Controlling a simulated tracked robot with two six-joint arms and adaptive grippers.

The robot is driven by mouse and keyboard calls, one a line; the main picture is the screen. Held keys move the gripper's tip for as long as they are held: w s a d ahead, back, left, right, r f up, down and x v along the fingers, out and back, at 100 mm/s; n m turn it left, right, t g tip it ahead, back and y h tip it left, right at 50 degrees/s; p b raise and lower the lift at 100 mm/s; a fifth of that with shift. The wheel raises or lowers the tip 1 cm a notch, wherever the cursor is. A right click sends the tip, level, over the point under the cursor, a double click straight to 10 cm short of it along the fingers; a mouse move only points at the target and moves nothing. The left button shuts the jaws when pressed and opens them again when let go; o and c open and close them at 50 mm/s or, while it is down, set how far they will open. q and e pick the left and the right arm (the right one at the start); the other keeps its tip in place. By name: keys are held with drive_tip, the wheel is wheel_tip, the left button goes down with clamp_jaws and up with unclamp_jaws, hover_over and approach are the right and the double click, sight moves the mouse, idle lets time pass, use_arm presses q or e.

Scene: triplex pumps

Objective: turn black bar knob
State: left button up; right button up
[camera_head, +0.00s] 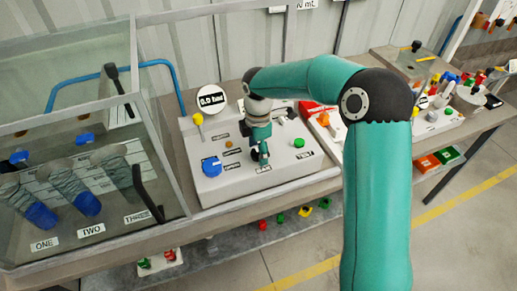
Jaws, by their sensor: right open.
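The white control panel (215,180) stands on the bench in the middle of the head view. My right arm reaches over it from the right, and my right gripper (262,154) points down, low over its middle. The gripper is open. A small dark shape (244,128) shows just left of the gripper, but I cannot tell whether it is the black bar knob or part of my wrist. No black bar knob shows clearly; the gripper covers that part of the panel. My left gripper is not in view.
The panel also carries a blue knob (211,167), a yellow-topped lever (197,119), a green button (298,142) and a round gauge reading 0.0 bad or bar (211,99). A glass-walled case with pumps (88,204) stands close on the left. Red and white equipment (317,118) lies right, partly behind my arm.

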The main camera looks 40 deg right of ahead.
sight(258, 152)
wheel_tip(258, 152, up, 12)
idle(0.6)
drive_tip(key=shift+f, duration=0.1)
idle(0.4)
